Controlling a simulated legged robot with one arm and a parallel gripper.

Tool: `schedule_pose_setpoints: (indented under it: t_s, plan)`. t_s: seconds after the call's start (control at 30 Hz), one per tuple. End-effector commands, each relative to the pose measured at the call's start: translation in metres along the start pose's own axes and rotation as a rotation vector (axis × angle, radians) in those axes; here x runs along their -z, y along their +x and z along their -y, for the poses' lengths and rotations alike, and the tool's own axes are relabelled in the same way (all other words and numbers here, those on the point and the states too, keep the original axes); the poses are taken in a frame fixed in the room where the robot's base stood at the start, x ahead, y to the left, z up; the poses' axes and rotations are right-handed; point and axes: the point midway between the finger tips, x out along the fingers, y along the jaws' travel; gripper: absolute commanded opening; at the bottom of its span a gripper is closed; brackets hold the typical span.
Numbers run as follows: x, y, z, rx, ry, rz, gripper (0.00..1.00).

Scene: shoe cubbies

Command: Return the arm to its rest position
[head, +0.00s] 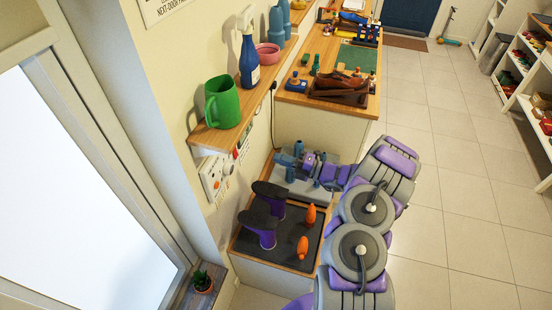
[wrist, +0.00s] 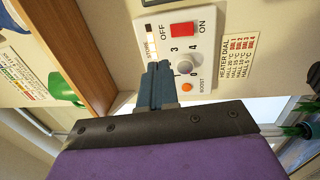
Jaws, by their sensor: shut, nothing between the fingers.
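My arm stretches from the lower right of the head view toward the wall on the left. My gripper (head: 282,160) is at its end, above a low bench, with its blue-grey fingers pointing at the wall. In the wrist view my gripper (wrist: 158,72) has its fingers together, with nothing between them. They overlap the lower left of a white control panel (wrist: 208,52) with a dial, a red switch and an orange button. The panel also shows on the wall in the head view (head: 212,176), left of the fingertips with a visible gap in the picture.
A wooden shelf (head: 236,128) holds a green mug (head: 221,103), a blue spray bottle (head: 249,60) and a pink bowl (head: 268,53). Dark-topped purple shoe forms (head: 262,231) and orange pieces (head: 303,247) stand on the low bench. A workbench (head: 290,98) stands behind. The tiled floor (head: 470,200) at right is open.

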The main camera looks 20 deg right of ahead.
Motion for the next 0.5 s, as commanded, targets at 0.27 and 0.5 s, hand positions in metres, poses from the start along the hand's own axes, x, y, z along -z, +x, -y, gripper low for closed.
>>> schedule_pose_setpoints:
  t_s: [0.27, 0.5]
  plan:
    - [0.002, 0.003, 0.000, 0.003, -0.002, 0.000, 0.00]
    - [0.016, 0.018, -0.015, 0.005, -0.063, -0.056, 0.00]
